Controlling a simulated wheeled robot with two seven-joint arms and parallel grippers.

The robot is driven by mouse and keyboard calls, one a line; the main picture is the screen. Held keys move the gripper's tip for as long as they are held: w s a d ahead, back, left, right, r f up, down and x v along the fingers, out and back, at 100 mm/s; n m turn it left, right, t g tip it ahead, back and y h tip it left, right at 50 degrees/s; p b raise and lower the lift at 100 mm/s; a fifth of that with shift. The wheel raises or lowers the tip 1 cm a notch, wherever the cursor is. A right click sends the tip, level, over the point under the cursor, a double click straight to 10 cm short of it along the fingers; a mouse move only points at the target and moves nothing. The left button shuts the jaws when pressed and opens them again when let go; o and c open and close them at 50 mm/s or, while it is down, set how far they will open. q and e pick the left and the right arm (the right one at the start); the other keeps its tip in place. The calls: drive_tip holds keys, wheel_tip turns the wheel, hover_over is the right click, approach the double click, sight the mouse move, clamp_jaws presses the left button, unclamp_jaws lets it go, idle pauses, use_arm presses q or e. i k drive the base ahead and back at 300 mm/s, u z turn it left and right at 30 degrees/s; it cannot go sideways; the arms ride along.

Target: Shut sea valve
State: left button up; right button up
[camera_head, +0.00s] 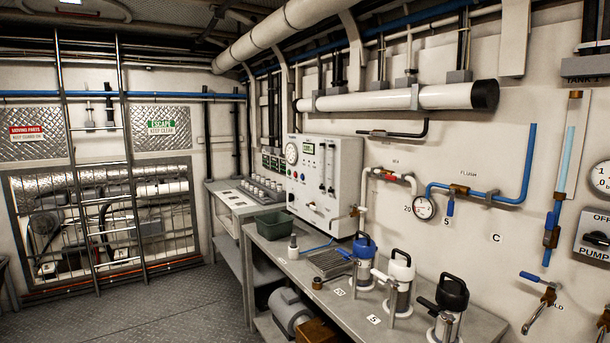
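The likely sea valve (390,177) is on the right wall, under a small label too small to read surely. It is a small fitting with a red handle on a short white pipe (364,200). The handle appears to lie roughly along the pipe, but it is too small to be sure. A round gauge (424,207) hangs just below and to the right of it. Neither of my grippers is in view, and nothing touches the valve.
A blue pipe (527,165) labelled FLUSH has a blue-handled valve (450,205). The bench (405,325) below holds several lidded canisters, including a blue-topped one (364,265). A pump switch (594,240) is at far right. Floor (150,315) at left is clear.

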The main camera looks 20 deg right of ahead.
sight(386, 177)
drive_tip(key=u, duration=0.65)
drive_tip(key=i, duration=1.9)
drive_tip(key=z, duration=1.25)
drive_tip(key=i, duration=0.7)
drive_tip(key=z, duration=0.7)
